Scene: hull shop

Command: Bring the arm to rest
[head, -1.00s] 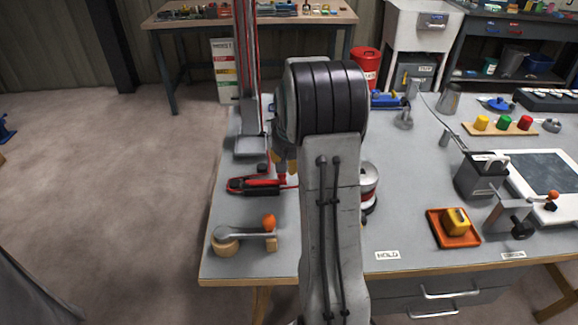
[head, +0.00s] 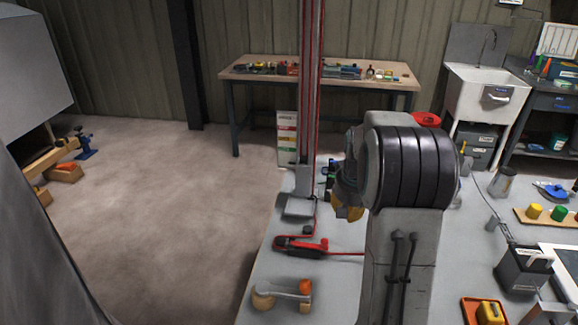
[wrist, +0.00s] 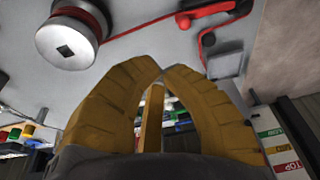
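My arm rises through the right half of the head view, over the grey workbench (head: 268,295). My gripper (head: 350,212) shows as yellow-brown fingers just left of the dark ribbed joint, mostly hidden behind it. In the wrist view my gripper (wrist: 163,72) has its ribbed fingers drawn together at the tips, shut, with nothing seen held between them. The bench surface shows beyond the fingertips, and I see no contact with anything.
A red tool (head: 305,246) and an orange-knobbed lever on wooden blocks (head: 284,294) lie on the bench left of my arm. A round metal spool (wrist: 68,38) is near the fingers. A red-edged column (head: 311,110) stands behind. Open floor (head: 165,215) is left.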

